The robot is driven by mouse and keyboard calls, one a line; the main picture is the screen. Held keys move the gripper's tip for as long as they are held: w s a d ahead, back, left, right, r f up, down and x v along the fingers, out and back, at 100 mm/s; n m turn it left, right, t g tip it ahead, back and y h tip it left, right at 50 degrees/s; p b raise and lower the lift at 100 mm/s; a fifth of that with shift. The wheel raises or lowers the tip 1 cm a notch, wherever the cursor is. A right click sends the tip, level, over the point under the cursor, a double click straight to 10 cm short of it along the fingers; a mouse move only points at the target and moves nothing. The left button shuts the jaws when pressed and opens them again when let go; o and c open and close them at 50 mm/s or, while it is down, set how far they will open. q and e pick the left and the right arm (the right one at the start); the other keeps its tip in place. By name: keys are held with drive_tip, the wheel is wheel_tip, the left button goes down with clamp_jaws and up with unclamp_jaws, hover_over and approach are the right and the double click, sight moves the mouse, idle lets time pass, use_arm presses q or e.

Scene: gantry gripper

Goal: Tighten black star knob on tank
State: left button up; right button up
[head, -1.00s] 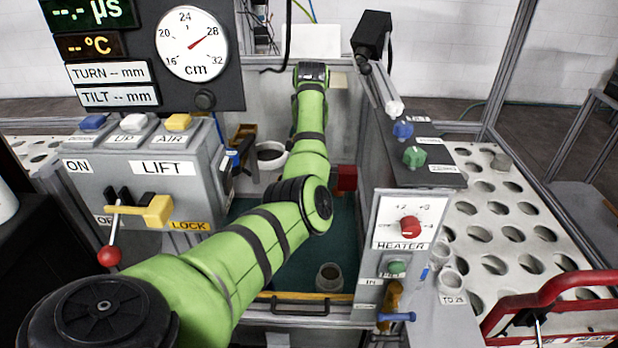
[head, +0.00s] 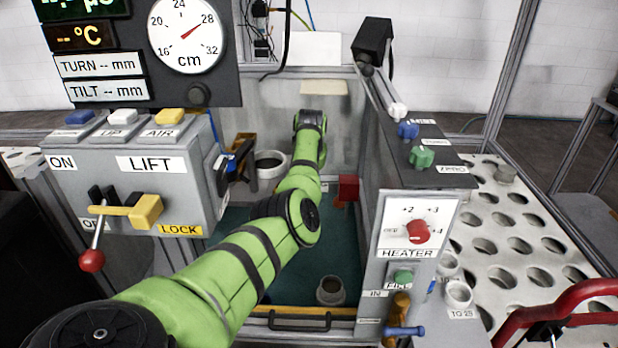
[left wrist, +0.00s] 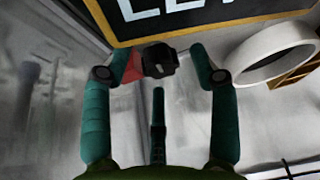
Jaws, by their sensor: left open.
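A small black knob (left wrist: 160,60) shows in the left wrist view, between and just beyond the fingertips of my left gripper (left wrist: 162,74). The two teal fingers are spread wide with a gap on each side of the knob, so they appear not to touch it. I cannot make out its star shape clearly. In the head view my green left arm reaches into the tank (head: 345,235), and its far end hides the gripper and this knob. My right gripper is in neither view.
A red block (head: 348,188) sits at the tank's right wall. A white ring-shaped pot (head: 270,160) stands left of the arm, and a grey cup (head: 330,291) at the tank's front. The LIFT box (head: 130,185) and HEATER panel (head: 408,235) flank the opening.

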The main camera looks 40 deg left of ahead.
use_arm(q)
drive_tip(key=shift+f, duration=0.15)
drive_tip(key=shift+c, duration=0.4)
drive_tip(key=c, duration=1)
drive_tip(key=m+p, duration=0.2)
drive_tip(key=p, duration=0.1)
drive_tip(key=m+p, duration=0.1)
drive_tip(key=shift+s+a+r+t+h+p, duration=0.15)
drive_tip(key=shift+a+r+t+h+p, duration=0.15)
drive_tip(key=shift+r+h+p, duration=0.1)
drive_tip(key=shift+f+m, duration=0.3)
drive_tip(key=shift+m, duration=0.5)
drive_tip(key=o, duration=1.1)
drive_tip(key=shift+f, duration=0.1)
